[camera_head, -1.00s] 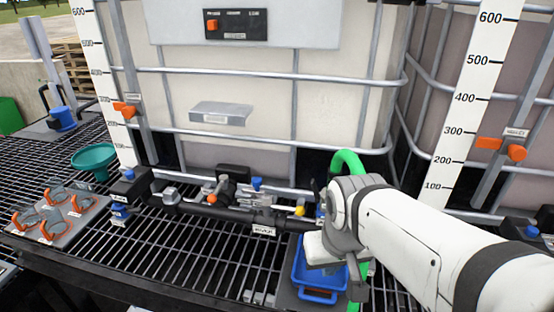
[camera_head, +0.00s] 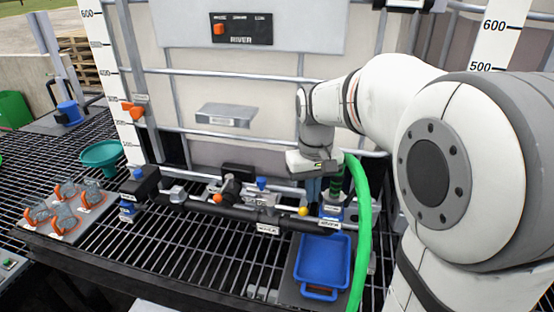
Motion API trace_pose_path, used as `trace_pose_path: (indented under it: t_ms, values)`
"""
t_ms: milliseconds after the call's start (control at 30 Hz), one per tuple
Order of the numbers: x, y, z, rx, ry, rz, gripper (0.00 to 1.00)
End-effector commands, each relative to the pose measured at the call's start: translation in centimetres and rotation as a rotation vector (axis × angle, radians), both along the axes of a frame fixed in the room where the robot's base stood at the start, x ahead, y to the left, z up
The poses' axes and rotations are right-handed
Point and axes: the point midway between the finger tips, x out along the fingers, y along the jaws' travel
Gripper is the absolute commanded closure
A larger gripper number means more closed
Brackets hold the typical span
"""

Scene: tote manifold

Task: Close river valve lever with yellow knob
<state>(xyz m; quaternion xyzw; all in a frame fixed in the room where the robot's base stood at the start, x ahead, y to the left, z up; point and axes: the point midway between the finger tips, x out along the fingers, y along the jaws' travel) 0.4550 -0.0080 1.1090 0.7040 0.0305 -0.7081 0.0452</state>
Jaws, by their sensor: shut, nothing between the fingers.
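The yellow knob (camera_head: 303,211) sits at the right part of the black manifold pipe (camera_head: 235,212), at the end of a small lever whose angle is hard to make out. An orange knob (camera_head: 217,198) is farther left on the same pipe. My gripper (camera_head: 313,188) points down just above and behind the yellow knob, close to the tank front. Its fingers are small and partly hidden in shadow; they look shut and empty, apart from the knob. A panel marked RIVER (camera_head: 241,29) is on the tank above.
A green hose (camera_head: 362,235) curves down right beside my gripper. A blue tray (camera_head: 321,293) sits below the pipe. Metal cage bars (camera_head: 240,75) cross the tank behind.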

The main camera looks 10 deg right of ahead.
Motion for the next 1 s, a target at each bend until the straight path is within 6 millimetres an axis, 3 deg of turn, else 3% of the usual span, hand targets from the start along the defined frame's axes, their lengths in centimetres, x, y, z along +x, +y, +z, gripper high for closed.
trace_pose_path:
  t_ms: [33,200,500,767,1000]
  values:
    - [1.9,0.0,0.3,-0.003,0.028,0.009,1.00]
    - [7.0,0.1,-0.1,-0.010,0.111,0.042,1.00]
    - [13.2,0.3,-2.3,-0.016,0.220,0.082,1.00]
    - [14.4,0.2,-3.7,-0.018,0.248,0.091,1.00]
    - [13.3,0.0,-7.3,-0.017,0.250,0.090,1.00]
